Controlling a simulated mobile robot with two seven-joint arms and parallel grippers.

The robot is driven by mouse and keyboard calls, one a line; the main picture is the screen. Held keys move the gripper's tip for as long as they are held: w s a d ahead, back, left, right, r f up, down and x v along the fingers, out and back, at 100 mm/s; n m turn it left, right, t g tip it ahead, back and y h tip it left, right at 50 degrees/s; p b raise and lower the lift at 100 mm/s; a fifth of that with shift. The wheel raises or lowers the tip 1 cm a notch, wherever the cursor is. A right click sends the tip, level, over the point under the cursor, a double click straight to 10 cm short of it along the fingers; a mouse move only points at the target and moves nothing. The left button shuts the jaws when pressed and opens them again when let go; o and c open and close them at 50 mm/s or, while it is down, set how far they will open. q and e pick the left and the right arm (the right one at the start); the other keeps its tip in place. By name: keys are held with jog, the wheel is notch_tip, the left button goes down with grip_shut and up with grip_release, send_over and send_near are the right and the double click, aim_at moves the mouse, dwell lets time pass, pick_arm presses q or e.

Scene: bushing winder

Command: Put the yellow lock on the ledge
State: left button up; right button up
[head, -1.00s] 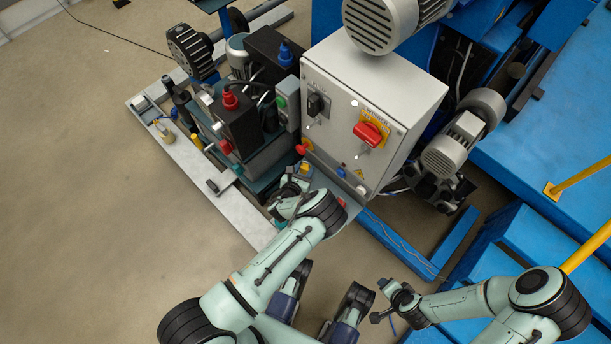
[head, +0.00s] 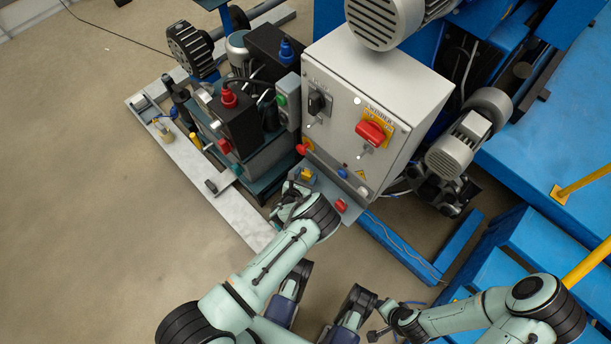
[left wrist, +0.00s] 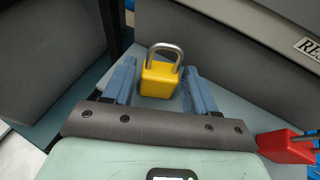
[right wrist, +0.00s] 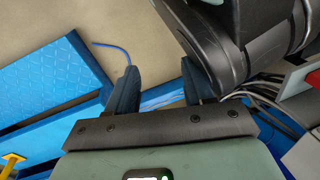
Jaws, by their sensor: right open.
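The yellow lock (head: 308,176) with its grey shackle is on the grey-teal ledge (head: 322,190) below the control cabinet. In the left wrist view the yellow lock (left wrist: 160,80) sits between the fingertips of my left gripper (left wrist: 160,75). A narrow gap shows on each side of its body, so the gripper is open around it. In the head view my left gripper (head: 287,190) is at the ledge's near left end, partly hidden by its own wrist. My right gripper (right wrist: 158,75) is open and empty, low in the head view, away from the ledge.
A red lock (head: 341,206) is on the ledge to the right; it also shows in the left wrist view (left wrist: 288,147). The grey control cabinet (head: 340,100) rises behind the ledge. Blue steps (head: 500,270) stand at right.

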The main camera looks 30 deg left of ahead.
pick_arm(q)
jog(key=shift+o, duration=0.3)
jog(key=shift+r, duration=0.25)
jog(key=a+p+v, duration=0.1)
jog(key=p+v, duration=0.4)
jog(key=v, duration=0.7)
jog(key=s+a+f+n+g+y, duration=0.1)
jog(key=s+f+n+g, duration=0.15)
jog(key=s+n, duration=0.5)
jog(key=s+a+f+n+g+y, duration=0.15)
jog(key=s+n+g, duration=0.25)
jog(key=n, duration=0.7)
jog(key=s+d+r+n+g+h, duration=0.2)
jog(key=s+d+r+n, duration=0.1)
jog(key=n, duration=0.8)
jog(key=s+d+r+n+g+h, duration=0.2)
jog(key=d+n, duration=0.4)
jog(key=n, duration=0.4)
jog(key=shift+s+d+r+n+g+h, duration=0.35)
jog(key=shift+s+r+h, duration=0.2)
jog(key=shift+r+h, duration=0.3)
pick_arm(e)
notch_tip(320, 180, up, 7)
jog(key=w+a+t, duration=0.1)
jog(key=w+a, duration=0.1)
jog(key=shift+w+a+f+y, duration=0.15)
jog(key=shift+w+y, duration=0.1)
jog(key=shift+y, duration=0.05)
